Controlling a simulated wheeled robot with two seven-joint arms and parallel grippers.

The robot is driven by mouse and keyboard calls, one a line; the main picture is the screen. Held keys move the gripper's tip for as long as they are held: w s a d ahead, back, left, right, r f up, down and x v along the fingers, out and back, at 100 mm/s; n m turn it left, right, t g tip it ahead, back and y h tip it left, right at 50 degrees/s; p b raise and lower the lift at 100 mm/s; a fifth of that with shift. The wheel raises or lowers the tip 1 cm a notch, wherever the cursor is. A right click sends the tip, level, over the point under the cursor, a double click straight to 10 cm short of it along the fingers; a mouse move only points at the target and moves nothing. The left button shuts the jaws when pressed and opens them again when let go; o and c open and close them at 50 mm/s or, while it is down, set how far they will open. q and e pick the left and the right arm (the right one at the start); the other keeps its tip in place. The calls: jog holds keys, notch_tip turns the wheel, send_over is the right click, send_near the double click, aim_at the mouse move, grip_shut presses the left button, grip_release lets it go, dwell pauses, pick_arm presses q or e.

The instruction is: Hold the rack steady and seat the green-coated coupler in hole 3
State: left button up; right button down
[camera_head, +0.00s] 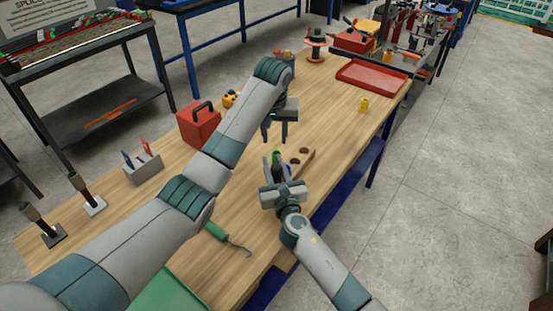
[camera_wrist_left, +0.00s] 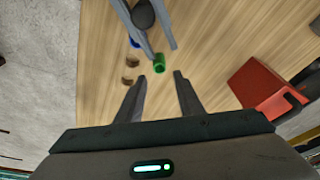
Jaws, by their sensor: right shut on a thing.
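The green-coated coupler (camera_head: 276,154) is between the fingertips of my right gripper (camera_head: 275,163), which is shut on it. The coupler also shows in the left wrist view (camera_wrist_left: 159,64), beside the rack's row of holes. The wooden rack (camera_head: 308,154) lies on the bench with two open dark holes visible. A blue piece (camera_wrist_left: 135,43) is in line with these holes, partly hidden by a right finger. My left gripper (camera_head: 275,138) is open and empty above the bench, behind the rack; its spread fingers show in the left wrist view (camera_wrist_left: 159,90).
A red toolbox (camera_head: 199,124) and a grey holder (camera_head: 142,166) stand along the bench's left side. A green-handled hook (camera_head: 226,236) lies near the front. A yellow coupler (camera_head: 363,104) and a red tray (camera_head: 372,75) are farther back. Bench right of the rack is clear.

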aim_at(276, 151)
pick_arm(q)
jog(key=x, duration=0.5)
jog(key=shift+w+f, duration=0.1)
jog(key=shift+f, duration=0.15)
jog(key=shift+w+d+f, duration=0.15)
jog(key=shift+w+f, duration=0.5)
jog(key=shift+f, duration=0.35)
jog(key=shift+x, duration=1.45)
jog(key=shift+w, duration=0.1)
jog(key=shift+c, duration=0.3)
jog(key=shift+r, duration=0.1)
grip_shut()
